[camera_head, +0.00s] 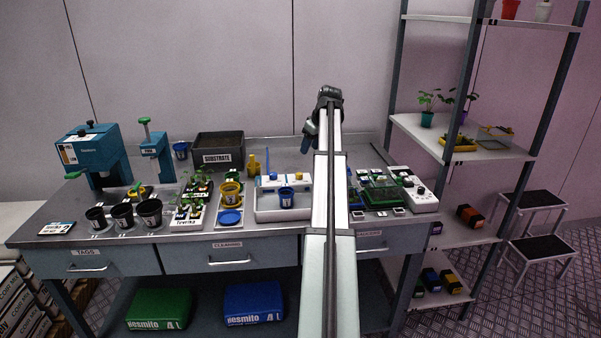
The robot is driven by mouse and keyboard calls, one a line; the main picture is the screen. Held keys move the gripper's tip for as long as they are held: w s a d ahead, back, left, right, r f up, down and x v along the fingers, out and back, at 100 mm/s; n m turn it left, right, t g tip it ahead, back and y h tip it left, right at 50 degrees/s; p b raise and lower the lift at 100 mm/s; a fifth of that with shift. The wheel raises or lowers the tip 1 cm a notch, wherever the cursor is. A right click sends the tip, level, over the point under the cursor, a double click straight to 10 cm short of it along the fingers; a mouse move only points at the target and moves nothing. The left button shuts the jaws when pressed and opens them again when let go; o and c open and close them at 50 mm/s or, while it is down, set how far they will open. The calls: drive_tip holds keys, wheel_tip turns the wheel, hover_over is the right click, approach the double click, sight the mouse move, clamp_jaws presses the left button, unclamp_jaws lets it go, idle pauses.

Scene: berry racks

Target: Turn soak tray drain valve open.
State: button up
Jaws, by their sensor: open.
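The white soak tray (262,212) stands on the bench just left of my arm. A blue cup (287,197) is in or at the front of it. A white block with blue parts (290,180) runs along its back, and a thin blue upright piece (268,162) rises at its back left. I cannot tell which blue part is the drain valve or how it is turned. My gripper (305,149) hangs above the back of the bench, up and right of the tray, apart from it. It is open, small in view, with nothing visible in it. My arm hides the tray's right side.
A yellow bottle (252,165) and a black substrate bin (218,149) stand behind and left. A yellow pot (231,192), seedlings and black pots (150,212) fill the left. A green tray (383,196) and white device (420,196) lie right. The shelf rack (464,90) rises further right.

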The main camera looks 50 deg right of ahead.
sight(299, 174)
drive_tip(key=x, duration=1.3)
drive_tip(key=shift+w+f, duration=0.2)
drive_tip(key=shift+f, duration=0.15)
clamp_jaws()
